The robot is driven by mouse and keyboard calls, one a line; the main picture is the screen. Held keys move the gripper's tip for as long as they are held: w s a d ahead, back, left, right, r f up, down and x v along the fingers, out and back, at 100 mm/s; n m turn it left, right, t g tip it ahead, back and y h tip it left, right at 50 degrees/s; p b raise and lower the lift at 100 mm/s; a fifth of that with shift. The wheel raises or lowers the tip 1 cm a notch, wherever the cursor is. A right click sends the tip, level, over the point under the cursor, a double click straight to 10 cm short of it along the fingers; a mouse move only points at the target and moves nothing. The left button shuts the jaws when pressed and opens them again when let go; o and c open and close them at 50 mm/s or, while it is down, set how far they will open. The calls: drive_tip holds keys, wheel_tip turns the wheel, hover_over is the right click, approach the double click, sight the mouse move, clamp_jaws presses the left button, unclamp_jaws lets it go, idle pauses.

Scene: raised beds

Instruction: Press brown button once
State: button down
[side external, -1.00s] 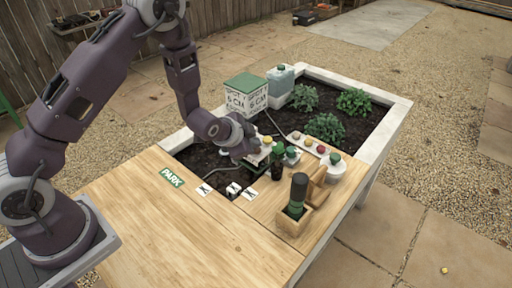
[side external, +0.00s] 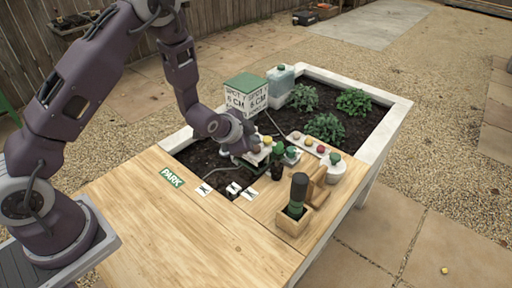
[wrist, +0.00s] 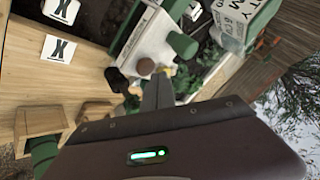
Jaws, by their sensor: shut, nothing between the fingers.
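A round brown button (wrist: 145,67) shows in the wrist view on a pale grey box, just left of my fingertips. My gripper (wrist: 159,80) is shut and empty, its fingers close beside the button; I cannot tell whether they touch anything. A yellow button (wrist: 168,71) shows partly behind the fingertips. In the side view my gripper (side external: 252,157) is low over the bed's near part, beside a pale unit with a yellow button (side external: 268,141). The brown button cannot be picked out clearly there.
A box with a green lid (side external: 246,95) stands at the back.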

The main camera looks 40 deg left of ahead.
drive_tip(key=shift+r, duration=0.2)
drive_tip(key=shift+r, duration=2.5)
drive_tip(key=s+r+n, duration=0.3)
drive_tip(key=s+r, duration=0.3)
drive_tip(key=r, duration=0.5)
drive_tip(key=s+d+r+n+g, duration=0.1)
drive_tip(key=s+r, duration=0.3)
drive_tip(key=s, duration=1)
drive_tip(key=s+d+r+n+g+h, duration=0.1)
drive_tip(key=s+r+n+g, duration=0.1)
drive_tip(key=s, duration=1.2)
wheel_tip(320, 180, up, 2)
drive_tip(key=shift+s+r+n+g, duration=0.1)
drive_tip(key=shift+s+n+g, duration=0.2)
drive_tip(key=shift+n, duration=0.6)
